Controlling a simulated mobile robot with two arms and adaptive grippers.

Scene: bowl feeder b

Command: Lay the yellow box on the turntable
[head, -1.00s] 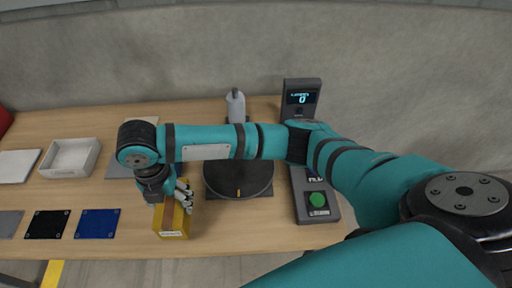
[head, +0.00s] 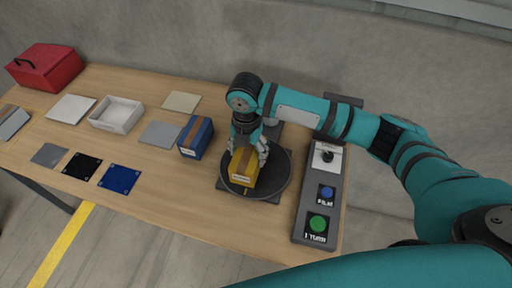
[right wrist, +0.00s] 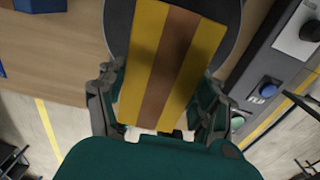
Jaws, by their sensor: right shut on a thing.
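The yellow box (head: 243,168), with a brown tape stripe, is over the dark round turntable (head: 276,180) in the head view. I cannot tell whether the box touches the disc. My right gripper (head: 250,152) comes from above and is shut on the box. In the right wrist view the yellow box (right wrist: 150,60) sits between the two fingers (right wrist: 160,110), and part of the turntable (right wrist: 119,25) shows behind it. The right arm hides what lies behind the turntable. My left gripper is not in view.
A blue box (head: 196,138) stands just left of the turntable. A control panel (head: 311,205) with green and blue buttons is to its right. Flat mats, a white tray (head: 116,114) and a red case (head: 45,67) lie further left. The table front is clear.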

